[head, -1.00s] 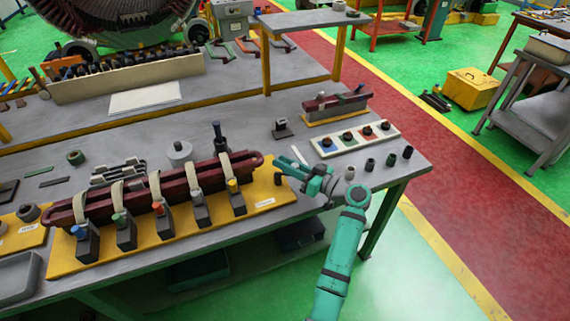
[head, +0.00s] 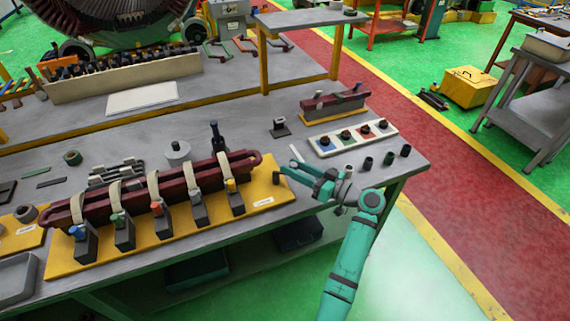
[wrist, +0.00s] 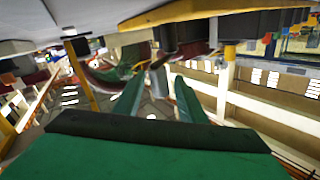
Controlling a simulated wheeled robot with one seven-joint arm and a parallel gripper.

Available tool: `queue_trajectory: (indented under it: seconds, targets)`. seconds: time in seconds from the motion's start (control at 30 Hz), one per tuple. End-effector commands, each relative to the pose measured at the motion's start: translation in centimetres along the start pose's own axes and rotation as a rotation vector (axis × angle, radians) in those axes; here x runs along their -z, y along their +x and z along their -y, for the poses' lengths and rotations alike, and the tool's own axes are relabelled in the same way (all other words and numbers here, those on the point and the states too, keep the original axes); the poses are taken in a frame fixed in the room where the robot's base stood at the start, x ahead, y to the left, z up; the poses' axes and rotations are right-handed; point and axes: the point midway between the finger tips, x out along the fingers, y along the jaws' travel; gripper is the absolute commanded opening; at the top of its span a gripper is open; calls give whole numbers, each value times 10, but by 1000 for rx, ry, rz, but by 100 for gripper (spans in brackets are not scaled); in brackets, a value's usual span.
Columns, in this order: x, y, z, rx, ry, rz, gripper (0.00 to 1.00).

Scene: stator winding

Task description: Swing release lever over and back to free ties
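A dark red coil bar (head: 136,187) lies along a yellow base plate (head: 254,207), with several cream ties (head: 154,187) looped over it. Grey blocks (head: 164,225) with coloured tops stand along its front. I cannot single out the release lever for sure; a small dark upright piece (head: 276,178) stands at the plate's right end. My gripper (head: 286,161) is beside that end, at the bench's right front, with its fingers apart. In the wrist view the two green fingers (wrist: 158,98) are spread, with a thin pale piece (wrist: 158,78) between or beyond them; contact is unclear.
A white tray (head: 322,149) with coloured pads and several dark cylinders (head: 388,158) are right of my gripper. A small red bar on a yellow stand (head: 335,112) is behind. A dark upright tool (head: 214,137) and grey cylinder (head: 177,152) stand behind the coil.

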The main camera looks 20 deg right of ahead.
Motion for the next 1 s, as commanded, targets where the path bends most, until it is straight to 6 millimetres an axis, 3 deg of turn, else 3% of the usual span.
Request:
queue_trajectory:
  seconds: [0.2, 0.4, 1.0]
  targets:
    - [0, -39, 0, -1, 0, -1, 37]
    - [0, -59, 0, -1, 0, -1, 37]
    - [0, -62, 0, 1, 0, 0, 37]
